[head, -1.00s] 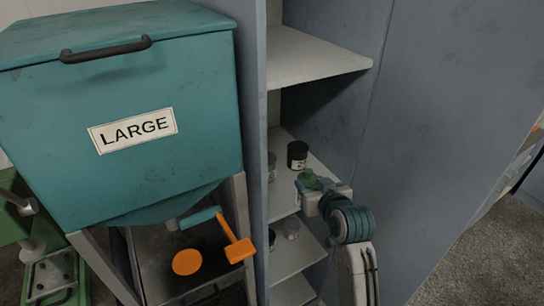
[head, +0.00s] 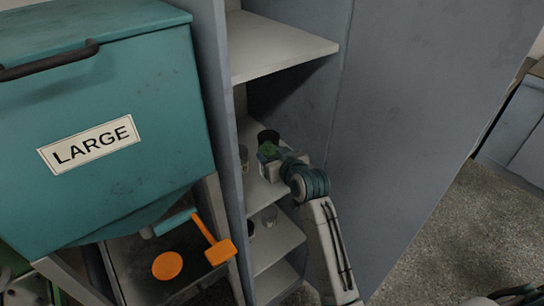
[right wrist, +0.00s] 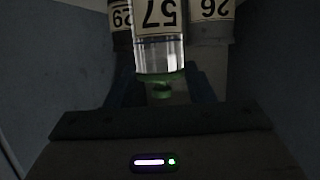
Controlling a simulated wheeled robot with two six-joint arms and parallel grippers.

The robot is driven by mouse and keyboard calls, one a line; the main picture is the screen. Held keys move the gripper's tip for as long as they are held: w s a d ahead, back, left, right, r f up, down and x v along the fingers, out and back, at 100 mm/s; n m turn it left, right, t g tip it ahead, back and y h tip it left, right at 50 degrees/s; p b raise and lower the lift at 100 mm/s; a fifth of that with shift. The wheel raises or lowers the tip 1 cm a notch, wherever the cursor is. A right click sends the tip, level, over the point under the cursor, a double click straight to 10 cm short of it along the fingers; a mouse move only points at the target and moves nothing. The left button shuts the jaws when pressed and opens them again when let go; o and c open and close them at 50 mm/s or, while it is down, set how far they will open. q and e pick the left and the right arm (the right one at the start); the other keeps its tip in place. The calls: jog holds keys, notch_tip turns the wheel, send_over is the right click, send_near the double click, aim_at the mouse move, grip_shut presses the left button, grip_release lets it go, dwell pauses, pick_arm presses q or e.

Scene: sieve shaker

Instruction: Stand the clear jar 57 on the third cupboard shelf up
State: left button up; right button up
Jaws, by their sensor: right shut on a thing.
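My right gripper (head: 267,152) is inside the cupboard, over the second shelf from the top that shows, and is shut on the clear jar 57. In the right wrist view the clear jar 57 (right wrist: 159,52) has a green lid (right wrist: 160,78) on the end toward my gripper. Its label is upside down in that picture, as is the label of jar 26. In the head view only a bit of green shows at the gripper; the jar's base is hidden, so I cannot tell whether it touches the shelf. My left gripper is not in view.
Jar 29 (right wrist: 121,20) and jar 26 (right wrist: 212,20) flank jar 57 in the wrist view. The cupboard's upper shelf (head: 280,48) is bare. A teal bin marked LARGE (head: 100,95) stands left.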

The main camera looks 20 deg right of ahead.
jog(key=shift+s+f, duration=0.1)
jog(key=shift+f, duration=0.45)
jog(key=o, duration=1.3)
jog(key=shift+f, duration=0.1)
jog(key=shift+o, duration=0.2)
jog(key=b+v, duration=0.2)
jog(key=v, duration=1)
